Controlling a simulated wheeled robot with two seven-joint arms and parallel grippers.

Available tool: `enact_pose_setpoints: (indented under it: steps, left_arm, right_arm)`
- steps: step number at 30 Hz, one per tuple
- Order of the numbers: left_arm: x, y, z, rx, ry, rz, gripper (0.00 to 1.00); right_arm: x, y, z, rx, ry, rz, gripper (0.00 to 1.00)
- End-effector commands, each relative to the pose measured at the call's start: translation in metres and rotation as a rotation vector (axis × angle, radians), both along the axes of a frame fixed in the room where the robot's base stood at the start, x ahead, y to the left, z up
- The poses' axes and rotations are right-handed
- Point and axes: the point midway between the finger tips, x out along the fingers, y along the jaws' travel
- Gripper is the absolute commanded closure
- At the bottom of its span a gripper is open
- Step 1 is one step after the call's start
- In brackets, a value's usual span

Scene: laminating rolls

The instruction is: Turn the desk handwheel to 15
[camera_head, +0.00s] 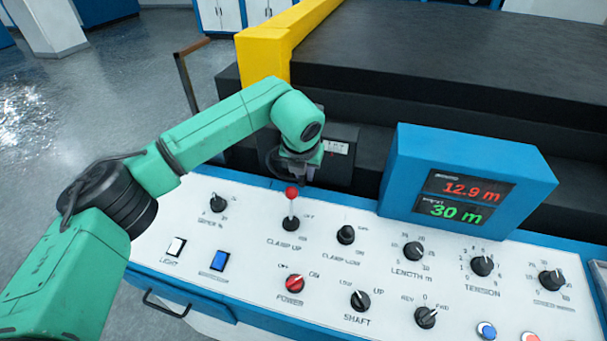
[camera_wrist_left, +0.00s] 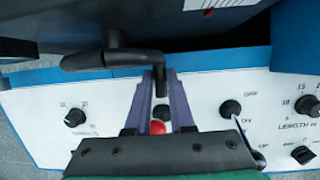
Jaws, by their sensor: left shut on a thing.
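The desk handwheel shows in the left wrist view as a black crank (camera_wrist_left: 100,60) in front of a dark housing. In the head view it is mostly hidden behind my left wrist, and its setting cannot be read. My left gripper (camera_head: 303,176) points down at the back edge of the white desk panel (camera_head: 190,255). In the left wrist view its purple fingers (camera_wrist_left: 160,80) are closed at the outer end of the crank, apparently on its handle. My right gripper is in neither view.
A red-topped lever (camera_head: 291,194) stands just in front of my left gripper. Several black knobs, including the length knob (camera_head: 414,251), cover the panel. A blue display box (camera_head: 399,165) to the right reads 12.9 m in red and 30 m in green. A yellow post (camera_head: 262,55) rises behind.

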Motion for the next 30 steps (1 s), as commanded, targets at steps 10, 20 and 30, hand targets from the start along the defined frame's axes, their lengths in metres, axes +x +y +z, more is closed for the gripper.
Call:
enact_pose_setpoints:
  steps: [10,20,30]
  left_arm:
    - [0.000,-0.002,-0.024,0.306,-0.066,-0.001,1.00]
    - [0.001,0.002,-0.040,0.614,-0.127,0.001,1.00]
    - [0.003,0.011,-0.054,0.928,-0.189,0.002,1.00]
  right_arm:
    - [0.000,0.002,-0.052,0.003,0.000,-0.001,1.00]
    - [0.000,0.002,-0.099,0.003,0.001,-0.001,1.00]
    - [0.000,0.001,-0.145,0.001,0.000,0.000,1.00]
